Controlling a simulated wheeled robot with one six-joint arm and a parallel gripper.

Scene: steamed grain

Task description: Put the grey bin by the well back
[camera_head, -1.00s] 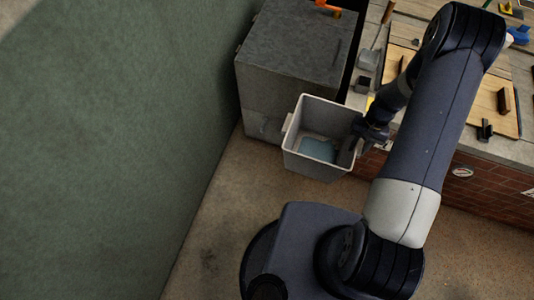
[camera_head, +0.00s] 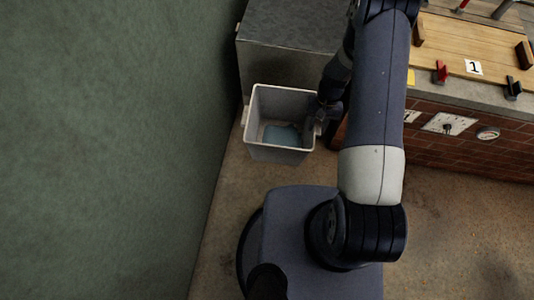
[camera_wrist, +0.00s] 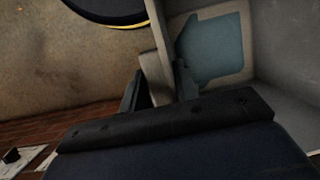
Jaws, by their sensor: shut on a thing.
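The grey bin (camera_head: 283,95) is a light open-topped box in the head view, in front of the large grey block and near the green wall. A flat bluish patch (camera_head: 282,135) shows on its inside bottom. My gripper (camera_head: 322,118) is at the bin's right side, shut on it. In the wrist view, my gripper (camera_wrist: 158,88) has its jaws around a pale part of the bin, and the bin's inside (camera_wrist: 285,70) fills the upper right. Whether the bin touches the floor is hard to tell. I cannot identify a well.
The large grey block (camera_head: 285,30) stands behind the bin. The green wall (camera_head: 100,150) is close on the left. A brick-fronted counter (camera_head: 470,137) with boards and handles stands on the right. The brown floor (camera_head: 450,215) is clear in front of it.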

